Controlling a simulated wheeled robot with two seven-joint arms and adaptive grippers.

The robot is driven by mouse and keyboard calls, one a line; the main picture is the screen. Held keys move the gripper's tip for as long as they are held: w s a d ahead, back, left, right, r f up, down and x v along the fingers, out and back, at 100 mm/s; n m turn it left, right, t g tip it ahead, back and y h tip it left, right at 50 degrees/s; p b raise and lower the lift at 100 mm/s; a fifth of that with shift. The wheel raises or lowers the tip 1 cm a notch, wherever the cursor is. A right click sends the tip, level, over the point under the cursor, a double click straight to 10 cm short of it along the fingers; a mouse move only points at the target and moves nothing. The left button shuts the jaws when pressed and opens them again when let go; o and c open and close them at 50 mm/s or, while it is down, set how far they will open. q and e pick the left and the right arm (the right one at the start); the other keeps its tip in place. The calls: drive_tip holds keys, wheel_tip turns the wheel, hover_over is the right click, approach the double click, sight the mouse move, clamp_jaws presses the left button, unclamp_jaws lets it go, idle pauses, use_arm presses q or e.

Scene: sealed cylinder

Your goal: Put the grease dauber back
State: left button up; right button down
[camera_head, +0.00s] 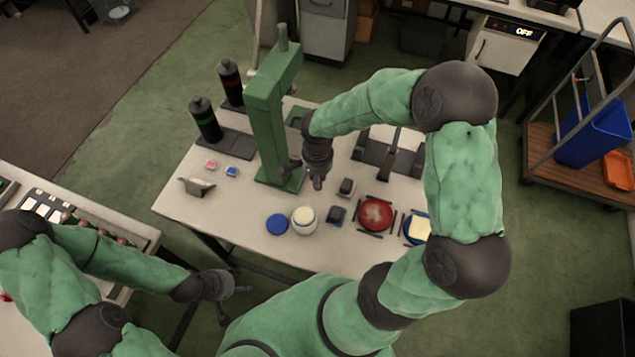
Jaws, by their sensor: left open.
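I cannot pick out the grease dauber with certainty. An open white jar (304,220) with pale contents stands at the table's front, with a round blue lid (277,224) beside it. Two small dark items, one behind (346,187) and one in front (336,215), are right of the jar. My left gripper (238,292) is open with nothing seen in it, in front of the table's near edge. My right gripper (318,183) points down above the table beside the green press (268,115). Its fingers are too small and dark to read.
Two black bottles, one green-banded (205,120) and one red-banded (230,84), stand on dark bases. A red dish (376,214) and a blue tray with a pale-yellow block (417,228) are front right. A small stand (197,186) is at left. The front-left tabletop is mostly clear.

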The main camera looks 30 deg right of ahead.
drive_tip(key=shift+f+b, duration=0.3)
drive_tip(key=shift+f, duration=1.3)
drive_tip(key=shift+f, duration=0.1)
drive_tip(key=c, duration=1)
unclamp_jaws()
drive_tip(key=shift+c, duration=0.2)
drive_tip(key=shift+r, duration=0.3)
wheel_tip(320, 180, up, 12)
drive_tip(key=p, duration=0.2)
drive_tip(key=shift+f+p, duration=0.15)
drive_tip(key=shift+p, duration=0.2)
